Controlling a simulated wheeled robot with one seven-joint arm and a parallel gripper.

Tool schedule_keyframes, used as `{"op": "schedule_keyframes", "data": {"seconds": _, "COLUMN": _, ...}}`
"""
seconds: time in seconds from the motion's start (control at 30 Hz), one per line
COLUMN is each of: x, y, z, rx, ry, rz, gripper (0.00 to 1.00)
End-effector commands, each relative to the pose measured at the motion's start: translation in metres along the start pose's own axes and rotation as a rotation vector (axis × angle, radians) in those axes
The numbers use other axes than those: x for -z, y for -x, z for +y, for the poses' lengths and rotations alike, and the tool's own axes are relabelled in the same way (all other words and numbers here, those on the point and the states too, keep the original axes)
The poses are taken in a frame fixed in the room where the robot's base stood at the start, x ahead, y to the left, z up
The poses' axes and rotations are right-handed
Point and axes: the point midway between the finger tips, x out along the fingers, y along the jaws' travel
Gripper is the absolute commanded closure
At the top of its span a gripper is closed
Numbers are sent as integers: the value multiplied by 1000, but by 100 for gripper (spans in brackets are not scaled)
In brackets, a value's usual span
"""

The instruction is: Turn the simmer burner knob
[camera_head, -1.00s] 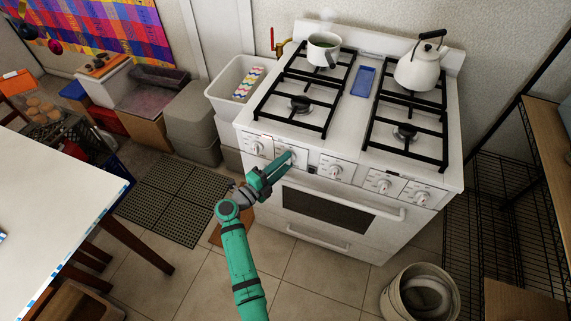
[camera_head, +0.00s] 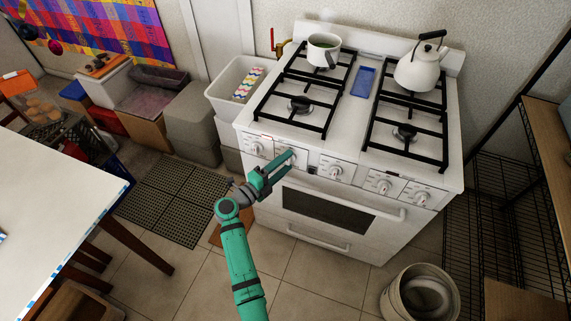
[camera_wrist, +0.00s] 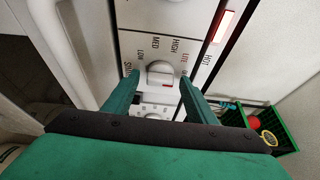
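The stove (camera_head: 340,135) is white, with a row of several round knobs along its front panel. The knob in front of my gripper (camera_wrist: 160,73) is white, and in the wrist view it lies between my two fingers. Printed words LOW, MED, HIGH and LITE surround it, with a partly hidden label starting "SIM" at left; a red mark shows at its lower right. My gripper (camera_wrist: 160,83) is open, with a visible gap between each finger and the knob. In the head view my gripper (camera_head: 281,164) reaches the panel at the second knob from the left and partly covers it.
An oven handle (camera_head: 340,200) runs below the knobs. A pot (camera_head: 323,48) and a kettle (camera_head: 418,70) stand on the grates. A white bucket (camera_head: 420,295) stands on the floor at right, and a white table (camera_head: 55,195) at left.

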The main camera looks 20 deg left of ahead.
Motion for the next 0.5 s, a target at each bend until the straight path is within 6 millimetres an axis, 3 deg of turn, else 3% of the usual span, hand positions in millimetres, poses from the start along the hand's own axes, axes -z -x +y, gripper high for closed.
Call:
{"op": "schedule_keyframes", "data": {"seconds": 0.27, "x": -1, "y": 6, "z": 0, "rx": 0, "ry": 1, "rz": -2, "gripper": 48}}
{"op": "schedule_keyframes", "data": {"seconds": 0.5, "x": -1, "y": 43, "z": 1, "rx": 0, "ry": 1, "rz": -4, "gripper": 48}}
